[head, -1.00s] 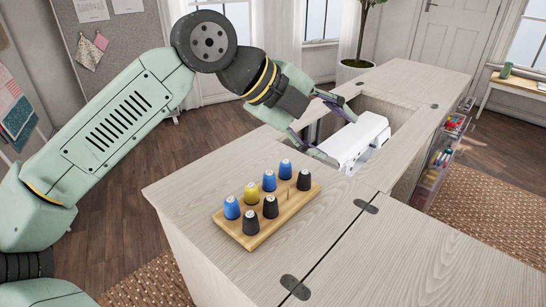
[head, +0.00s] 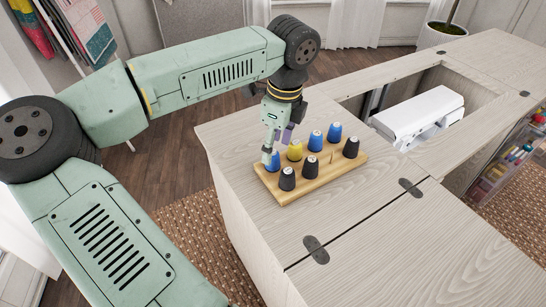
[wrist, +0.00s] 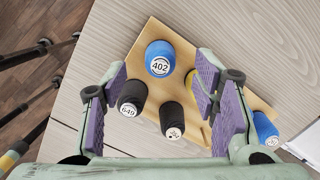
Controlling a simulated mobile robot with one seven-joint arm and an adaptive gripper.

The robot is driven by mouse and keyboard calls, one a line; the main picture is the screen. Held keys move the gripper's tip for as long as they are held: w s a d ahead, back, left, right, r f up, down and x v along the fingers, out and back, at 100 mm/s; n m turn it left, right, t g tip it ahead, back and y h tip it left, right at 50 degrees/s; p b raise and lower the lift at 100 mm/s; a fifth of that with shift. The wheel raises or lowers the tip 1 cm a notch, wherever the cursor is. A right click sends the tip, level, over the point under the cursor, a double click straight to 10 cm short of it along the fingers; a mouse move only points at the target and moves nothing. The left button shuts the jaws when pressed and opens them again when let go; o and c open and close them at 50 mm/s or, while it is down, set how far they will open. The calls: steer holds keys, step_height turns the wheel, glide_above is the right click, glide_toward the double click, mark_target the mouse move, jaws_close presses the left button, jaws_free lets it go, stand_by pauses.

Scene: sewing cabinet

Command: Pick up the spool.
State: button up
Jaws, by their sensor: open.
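Several blue, black and yellow spools stand upright on a wooden peg board (head: 325,179). In the wrist view a blue spool marked 402 (wrist: 160,60) lies between the forward ends of my open fingers; in the head view a blue spool (head: 272,162) at the board's left end is partly hidden by my gripper (head: 277,150). Two black spools (wrist: 130,100) (wrist: 172,122) also show between the fingers. The yellow spool (head: 295,150) is mostly hidden by the right finger in the wrist view. My gripper (wrist: 158,75) is empty and points down over the board's left end.
The board stands on a pale wooden cabinet top (head: 375,205). A white sewing machine (head: 420,112) sits in an opening to its right. Other blue spools (head: 315,140) and black spools (head: 350,148) stand close by. The cabinet's front right top is clear.

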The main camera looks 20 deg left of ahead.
steer(key=f, duration=0.2)
steer(key=f+p, duration=0.1)
steer(key=f, duration=0.1)
steer(key=shift+a, duration=0.3)
steer(key=shift+c, duration=0.4)
steer(key=c, duration=0.9)
steer(key=shift+o, duration=0.2)
step_height(320, 180, up, 10)
steer(key=shift+r+b, duration=0.1)
steer(key=shift+b, duration=1)
steer(key=shift+w, duration=0.1)
